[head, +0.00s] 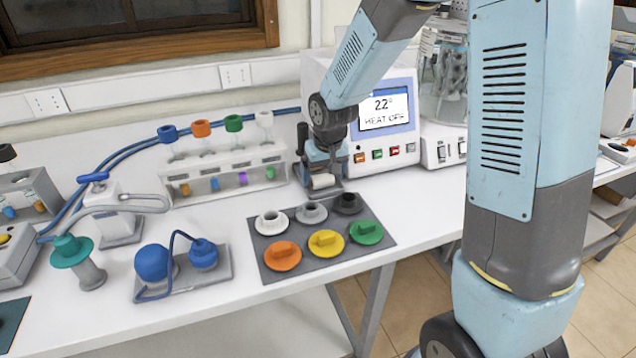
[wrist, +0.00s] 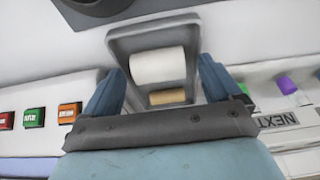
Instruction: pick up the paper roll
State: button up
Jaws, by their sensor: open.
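The white paper roll (wrist: 158,66) lies on its side in a grey holder (wrist: 118,45) in the wrist view. In the head view the roll (head: 323,181) shows as a small white cylinder below my gripper (head: 324,163). In the wrist view my gripper (wrist: 162,68) is open, with one blue-grey finger at each side of the roll. I see no finger closed on the roll. Whether the fingertips reach down beside it, or touch it, I cannot tell. A tan cylinder (wrist: 167,97) lies near the roll, partly close to the gripper's palm.
A heater box with a screen (head: 383,108) stands right of my gripper. A rack with coloured caps (head: 225,176) stands to its left. A grey mat (head: 330,262) with several coloured pieces lies in front. Blue bulbs on a plate (head: 190,285) sit further left.

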jog(key=shift+c, duration=0.3)
jog(key=c, duration=1.1)
jog(key=shift+r, duration=0.6)
jog(key=shift+s+d+r, duration=0.6)
jog(key=shift+s+r, duration=1.35)
jog(key=shift+s, duration=0.3)
jog(key=shift+s+d+r, duration=0.65)
jog(key=shift+s+r, duration=1.35)
jog(key=shift+s, duration=0.25)
jog(key=shift+s+d+r, duration=0.6)
jog(key=shift+s+r, duration=1.35)
jog(key=shift+s, duration=0.3)
